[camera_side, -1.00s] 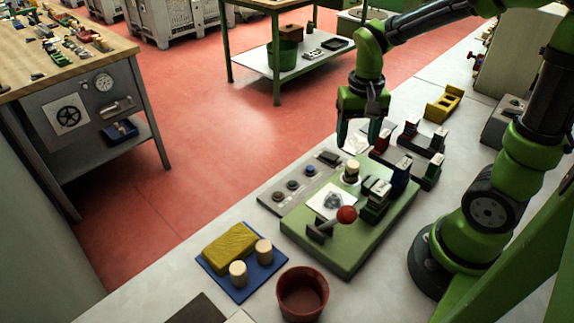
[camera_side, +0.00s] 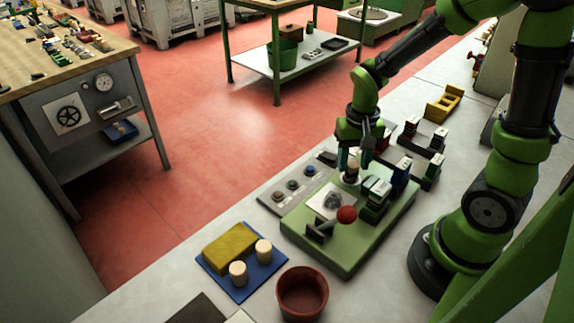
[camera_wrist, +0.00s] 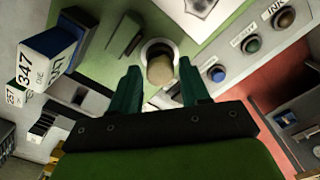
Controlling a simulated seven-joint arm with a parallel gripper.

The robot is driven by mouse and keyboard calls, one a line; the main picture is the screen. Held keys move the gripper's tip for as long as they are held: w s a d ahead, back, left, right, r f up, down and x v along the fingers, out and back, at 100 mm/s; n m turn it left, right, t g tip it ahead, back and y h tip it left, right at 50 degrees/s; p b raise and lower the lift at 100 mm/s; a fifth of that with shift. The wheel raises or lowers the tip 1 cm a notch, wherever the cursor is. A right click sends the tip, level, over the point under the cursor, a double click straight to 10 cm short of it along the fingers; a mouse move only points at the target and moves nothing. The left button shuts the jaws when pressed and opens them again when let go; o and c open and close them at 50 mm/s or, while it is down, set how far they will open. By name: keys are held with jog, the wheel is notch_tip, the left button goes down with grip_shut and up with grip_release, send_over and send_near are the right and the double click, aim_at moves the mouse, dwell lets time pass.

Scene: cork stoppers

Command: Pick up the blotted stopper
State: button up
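A cork stopper (camera_side: 351,177) stands upright at the far end of the green base plate (camera_side: 335,253). In the wrist view this stopper (camera_wrist: 160,69) sits in a pale round ring, its tan end facing me. I cannot make out a blot on it. My gripper (camera_side: 354,164) is open and points down at it, with the green fingers on either side; the wrist view shows the stopper in the gap between the fingertips. I cannot tell whether they touch it. Two more pale stoppers (camera_side: 238,273) (camera_side: 264,251) stand on a blue mat (camera_side: 240,292) in front.
Numbered stamps (camera_side: 377,190) stand on the plate close to my gripper, with a red-knobbed lever (camera_side: 346,214) nearer the front. A button panel (camera_side: 285,194) lies along the left. A yellow sponge (camera_side: 230,246) rests on the mat, and a red-brown pot (camera_side: 302,293) stands beside it.

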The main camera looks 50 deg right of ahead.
jog(key=c, duration=0.7)
jog(key=shift+r, duration=0.1)
